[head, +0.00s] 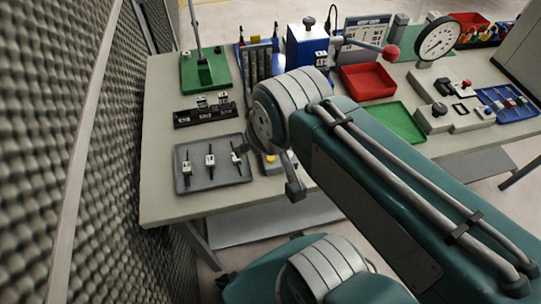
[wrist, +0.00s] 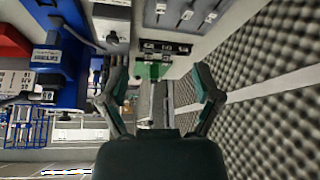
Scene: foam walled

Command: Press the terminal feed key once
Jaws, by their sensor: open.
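I cannot pick out the terminal feed key for certain in either view. A small box with a yellow spot (head: 269,160) sits right of the grey tray, partly hidden by my arm. A blue machine (head: 307,45) with white labels stands at the back of the bench; a blue body with a white label also shows at the left of the wrist view (wrist: 66,45). My gripper (wrist: 158,82) is open, its two dark green fingers spread with nothing between them. In the head view my arm hides much of the bench's middle.
A grey tray (head: 212,184) with small tools, a black rack (head: 205,119) and a green base (head: 205,74) with a post stand on the left. A red bin (head: 367,82), green tray (head: 397,124) and dial gauge (head: 438,39) are rightward. A foam wall (head: 45,120) borders the left.

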